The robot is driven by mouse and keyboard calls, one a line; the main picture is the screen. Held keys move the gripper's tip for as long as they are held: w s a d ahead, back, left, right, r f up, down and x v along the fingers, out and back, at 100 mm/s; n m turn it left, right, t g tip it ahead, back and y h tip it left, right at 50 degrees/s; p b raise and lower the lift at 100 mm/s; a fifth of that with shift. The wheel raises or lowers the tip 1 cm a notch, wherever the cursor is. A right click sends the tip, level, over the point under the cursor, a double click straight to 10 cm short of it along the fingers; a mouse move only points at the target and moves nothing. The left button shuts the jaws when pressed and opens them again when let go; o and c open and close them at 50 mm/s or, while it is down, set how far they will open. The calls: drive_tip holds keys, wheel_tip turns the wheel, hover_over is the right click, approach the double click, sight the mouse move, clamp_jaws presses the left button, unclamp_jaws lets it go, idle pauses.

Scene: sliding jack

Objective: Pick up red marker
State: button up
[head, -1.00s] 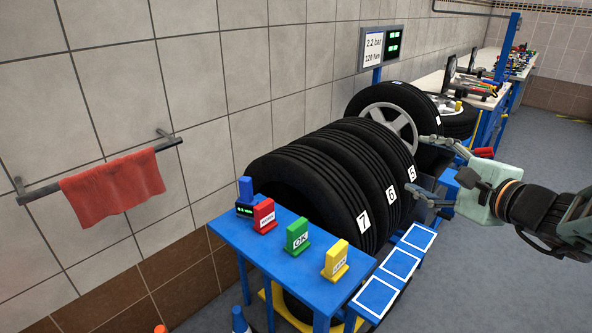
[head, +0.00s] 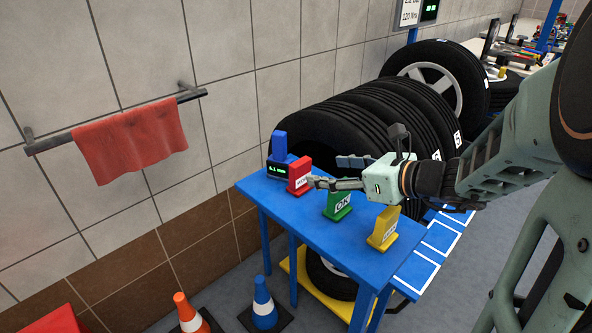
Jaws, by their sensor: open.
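The red marker (head: 299,175) is a small upright block with a white label, standing on the blue table (head: 270,190) near its back left corner. A green marker (head: 337,204) labelled OK and a yellow marker (head: 383,228) stand to its right on the same table. My gripper (head: 325,172) is open and points left over the table. Its lower finger ends close to the red marker's right side and overlaps its edge in the picture; I cannot tell if they touch. Nothing is held.
A row of black tyres (head: 345,130) lies behind my gripper. An orange cone (head: 187,312) and a blue cone (head: 263,303) stand on the floor. A red towel (head: 130,140) hangs on a wall rail.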

sight(304, 168)
drive_tip(key=b+x, duration=0.1)
drive_tip(key=x, duration=0.7)
drive_tip(key=shift+b, duration=0.35)
drive_tip(key=shift+s, duration=0.1)
drive_tip(key=c, duration=1.3)
drive_tip(key=shift+o, duration=0.2)
drive_tip(key=shift+r, duration=0.1)
